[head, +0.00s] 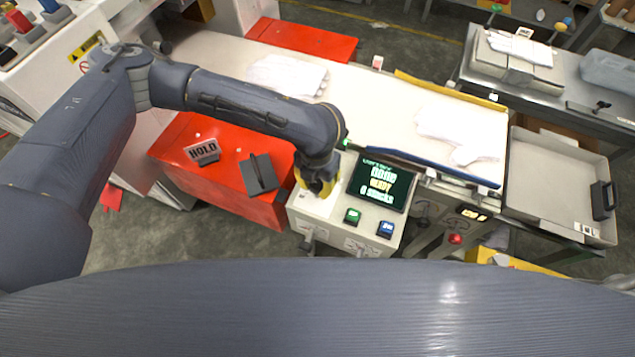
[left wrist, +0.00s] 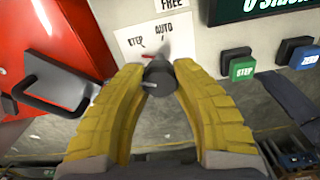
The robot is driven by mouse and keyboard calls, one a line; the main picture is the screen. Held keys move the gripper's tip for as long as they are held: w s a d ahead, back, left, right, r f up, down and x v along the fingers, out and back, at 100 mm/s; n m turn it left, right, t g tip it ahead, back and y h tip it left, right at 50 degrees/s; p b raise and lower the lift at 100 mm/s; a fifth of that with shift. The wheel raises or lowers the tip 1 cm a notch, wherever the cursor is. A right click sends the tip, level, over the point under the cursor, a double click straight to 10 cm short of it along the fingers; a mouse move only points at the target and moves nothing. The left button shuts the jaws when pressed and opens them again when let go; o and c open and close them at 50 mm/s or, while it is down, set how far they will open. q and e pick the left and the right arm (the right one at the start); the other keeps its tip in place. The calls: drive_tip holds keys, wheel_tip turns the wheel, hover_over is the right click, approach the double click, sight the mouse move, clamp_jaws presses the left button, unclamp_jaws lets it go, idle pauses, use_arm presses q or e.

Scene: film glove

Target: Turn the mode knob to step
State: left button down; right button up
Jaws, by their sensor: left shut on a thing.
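The mode knob (left wrist: 159,77) is a dark round knob on the light control panel (left wrist: 195,52). In the left wrist view the labels STEP, AUTO and FREE stand above it, with a small red mark near its upper edge. I cannot tell for certain which label the knob points to. My left gripper (left wrist: 158,78) has its yellow fingers shut on the knob from both sides. In the head view my left gripper (head: 317,185) hides the knob at the left of the control box (head: 325,208). My right gripper is not in view.
A screen (head: 380,184), a green button (head: 352,215) and a blue button (head: 385,228) sit right of the knob. A red cabinet (head: 215,180) with a HOLD sign (head: 203,151) stands left. A conveyor (head: 365,100) with white gloves lies behind. A grey tray (head: 555,200) is at right.

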sight(316, 185)
use_arm(q)
drive_tip(key=m, duration=0.4)
drive_tip(key=shift+s+a+f+m, duration=0.2)
drive_tip(key=shift+s+m, duration=0.1)
drive_tip(key=shift+m, duration=0.4)
drive_tip(key=c, duration=1.3)
unclamp_jaws()
drive_tip(key=shift+a+r, duration=0.1)
drive_tip(key=o, duration=0.4)
drive_tip(key=shift+w, duration=0.15)
drive_tip(key=shift+r, duration=0.1)
drive_tip(key=shift+w+r, duration=0.1)
drive_tip(key=shift+r, duration=0.1)
wheel_tip(316, 185, up, 12)
drive_tip(key=shift+f, duration=0.2)
